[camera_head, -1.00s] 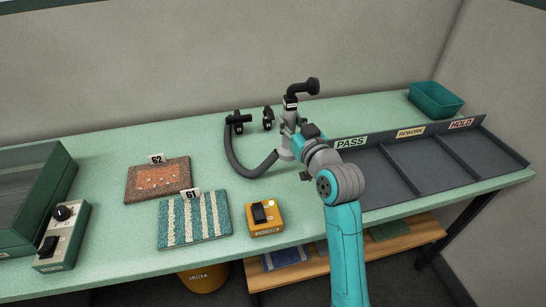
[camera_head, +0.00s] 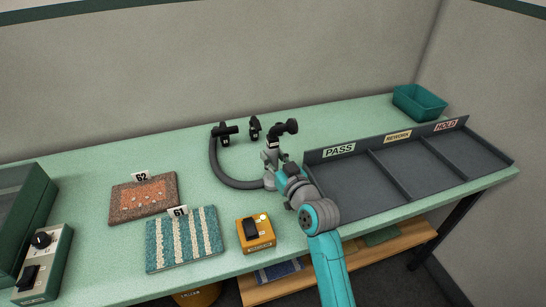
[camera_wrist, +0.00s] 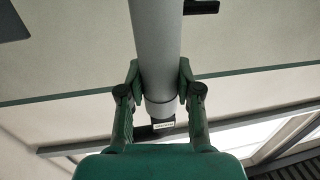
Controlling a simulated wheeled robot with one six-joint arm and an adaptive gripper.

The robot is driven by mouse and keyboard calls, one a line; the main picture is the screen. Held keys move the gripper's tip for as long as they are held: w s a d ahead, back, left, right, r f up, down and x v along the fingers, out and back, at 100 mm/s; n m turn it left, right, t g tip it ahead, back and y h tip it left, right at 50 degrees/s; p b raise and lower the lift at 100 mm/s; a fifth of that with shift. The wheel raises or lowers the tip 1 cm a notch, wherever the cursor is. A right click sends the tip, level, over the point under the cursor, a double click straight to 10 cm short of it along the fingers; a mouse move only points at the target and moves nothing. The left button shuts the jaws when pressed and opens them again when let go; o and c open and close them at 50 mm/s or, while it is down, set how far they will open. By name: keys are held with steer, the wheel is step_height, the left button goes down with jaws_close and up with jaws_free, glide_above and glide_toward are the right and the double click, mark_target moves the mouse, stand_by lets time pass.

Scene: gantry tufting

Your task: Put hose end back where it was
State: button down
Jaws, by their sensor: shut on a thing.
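My gripper (camera_head: 273,157) is shut on the grey tube of the hose end, which stands roughly upright. In the wrist view the grey tube (camera_wrist: 157,45) runs between the two green fingers of my gripper (camera_wrist: 160,75), with a dark band and small label at its lower end. A black elbow (camera_head: 287,127) tops the hose end in the head view. The dark hose (camera_head: 216,165) curves from the black fitting (camera_head: 224,131) at the back to the foot of the hose end. A second black fitting (camera_head: 255,127) stands beside the first. I cannot tell whether the foot touches the bench.
Carpet samples 62 (camera_head: 143,199) and 61 (camera_head: 185,240) and an orange switch box (camera_head: 256,234) lie on the green bench at front left. The PASS/REWORK/HOLD tray (camera_head: 345,195) is to the right. A teal bin (camera_head: 420,103) stands behind it.

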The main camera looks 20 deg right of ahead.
steer(key=shift+f, duration=0.1)
steer(key=c, duration=0.8)
jaws_free()
steer(key=shift+f, duration=0.1)
steer(key=s, duration=0.4)
steer(key=s+d, duration=0.1)
steer(key=s, duration=0.3)
steer(key=s+d, duration=0.1)
steer(key=s, duration=0.3)
